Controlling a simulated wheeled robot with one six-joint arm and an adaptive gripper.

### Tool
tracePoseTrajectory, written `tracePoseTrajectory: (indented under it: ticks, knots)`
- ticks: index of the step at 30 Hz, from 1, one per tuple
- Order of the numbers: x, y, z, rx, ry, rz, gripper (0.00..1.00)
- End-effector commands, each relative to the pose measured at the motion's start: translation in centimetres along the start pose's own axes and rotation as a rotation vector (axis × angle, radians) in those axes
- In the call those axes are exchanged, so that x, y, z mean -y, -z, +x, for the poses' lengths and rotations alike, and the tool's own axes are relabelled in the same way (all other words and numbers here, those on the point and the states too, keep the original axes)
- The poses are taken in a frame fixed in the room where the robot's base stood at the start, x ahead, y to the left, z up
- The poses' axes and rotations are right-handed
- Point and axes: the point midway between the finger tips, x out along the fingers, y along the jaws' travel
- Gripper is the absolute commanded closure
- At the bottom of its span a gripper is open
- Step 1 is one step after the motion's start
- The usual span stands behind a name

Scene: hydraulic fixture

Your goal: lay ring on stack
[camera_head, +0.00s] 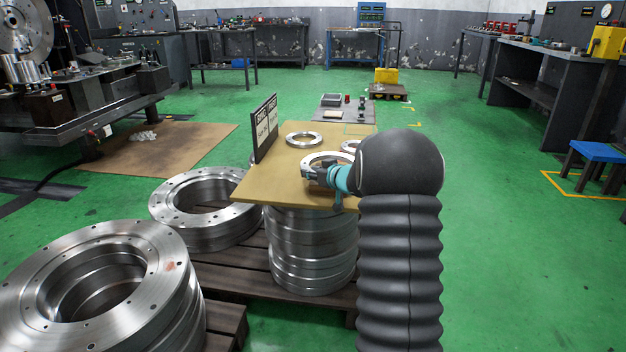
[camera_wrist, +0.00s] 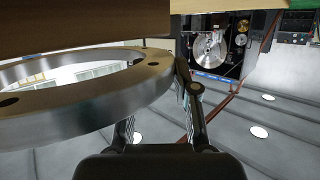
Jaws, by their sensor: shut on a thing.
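A bright steel ring (camera_head: 325,154) is held in my gripper (camera_head: 316,173) over the near part of a tan board (camera_head: 262,191). In the wrist view the ring (camera_wrist: 95,108) fills the left side, with my gripper's fingers (camera_wrist: 158,95) closed at its rim. I cannot tell whether the ring touches the board. A second ring (camera_head: 304,139) lies flat on the board, farther back and left. A third ring (camera_head: 349,146) lies to the right, partly hidden by my arm. I cannot tell how many rings lie in either place.
A dark sign (camera_head: 265,128) stands upright along the board's left edge. The board rests on stacked large steel flanges (camera_head: 312,245). More large flanges (camera_head: 205,205) sit on wooden pallets at left. A grey mat (camera_head: 345,112) with small items lies beyond. Green floor is open at right.

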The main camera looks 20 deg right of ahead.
Motion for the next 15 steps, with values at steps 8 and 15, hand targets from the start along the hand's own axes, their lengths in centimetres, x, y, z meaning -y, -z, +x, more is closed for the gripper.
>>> tracePoseTrajectory:
  ticks: [8,15]
  knots:
    - [-0.03,-1.25,0.43,-0.005,0.0,-0.003,1.0]
    - [-0.02,-1.56,0.53,-0.004,0.0,-0.003,1.0]
